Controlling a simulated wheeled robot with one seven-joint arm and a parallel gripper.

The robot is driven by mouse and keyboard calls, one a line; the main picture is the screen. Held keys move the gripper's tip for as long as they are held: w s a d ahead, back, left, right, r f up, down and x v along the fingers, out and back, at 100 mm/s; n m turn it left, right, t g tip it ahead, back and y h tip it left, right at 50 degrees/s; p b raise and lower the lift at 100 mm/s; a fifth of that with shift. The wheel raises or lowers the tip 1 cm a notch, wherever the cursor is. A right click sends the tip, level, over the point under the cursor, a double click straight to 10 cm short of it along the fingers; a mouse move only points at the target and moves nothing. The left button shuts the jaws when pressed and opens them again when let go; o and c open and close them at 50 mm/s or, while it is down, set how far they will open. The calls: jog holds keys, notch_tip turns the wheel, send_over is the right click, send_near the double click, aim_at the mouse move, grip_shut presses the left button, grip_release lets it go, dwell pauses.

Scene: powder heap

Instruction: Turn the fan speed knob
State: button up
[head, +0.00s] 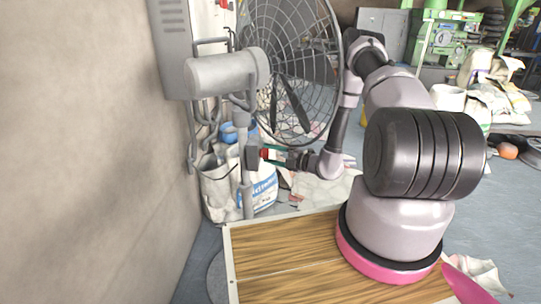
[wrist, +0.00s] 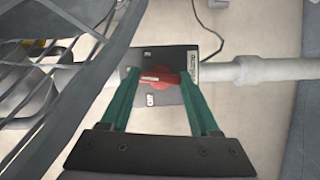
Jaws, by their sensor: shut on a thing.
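The fan (head: 290,70) stands on a grey pole (head: 245,200) close to the wall in the head view. A dark control box (head: 251,158) is mounted on the pole, and its red knob (head: 264,154) faces my arm. In the wrist view the box (wrist: 180,62) shows a red knob (wrist: 160,78) with a pale mark, and small labels beside it. My gripper (wrist: 158,80) has its green fingers closed on the knob, one on each side. In the head view my gripper (head: 268,154) reaches the box from the right. The knob's exact setting cannot be read.
A grey cabinet (head: 172,45) hangs on the wall at left. White sacks (head: 222,190) stand behind the pole. The fan's wire cage (wrist: 50,60) is close on the left in the wrist view. A black cable (wrist: 208,28) runs from the box. A wooden board (head: 280,255) lies in front.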

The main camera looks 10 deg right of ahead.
jog(key=shift+f, duration=0.1)
dwell(0.3)
jog(key=o, duration=1.4)
jog(key=shift+c, duration=0.2)
jog(key=v, duration=1.1)
